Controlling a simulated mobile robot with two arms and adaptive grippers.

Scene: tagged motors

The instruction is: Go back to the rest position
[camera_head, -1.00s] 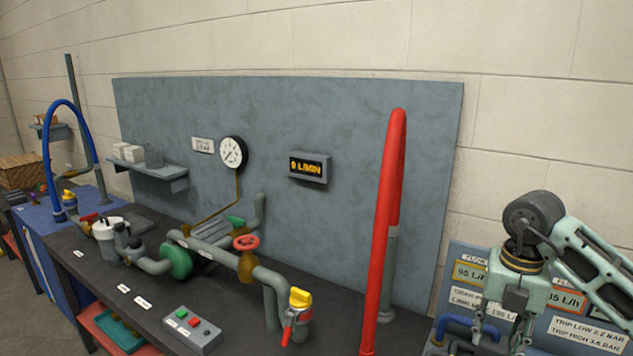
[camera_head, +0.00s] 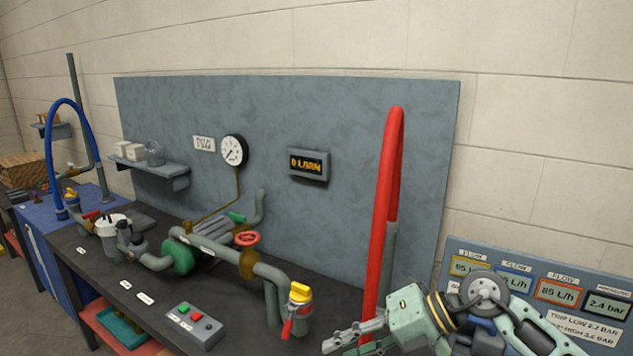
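My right gripper (camera_head: 335,346) is at the bottom edge, right of centre. Its pale green wrist comes in from the right and its grey fingers point left. The fingers are partly cut off by the frame edge, and I cannot tell how far apart they are. I see nothing clearly held in them. The gripper is in front of the lower end of the red hose (camera_head: 380,220), near the right end of the dark bench (camera_head: 240,335). My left gripper is not in view.
Pipes with a red handwheel (camera_head: 247,238), a yellow-capped valve (camera_head: 300,292) and a button box (camera_head: 194,326) stand on the bench. A gauge (camera_head: 234,150) and a flow display (camera_head: 309,164) hang on the backboard. A label panel (camera_head: 600,275) is behind my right arm.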

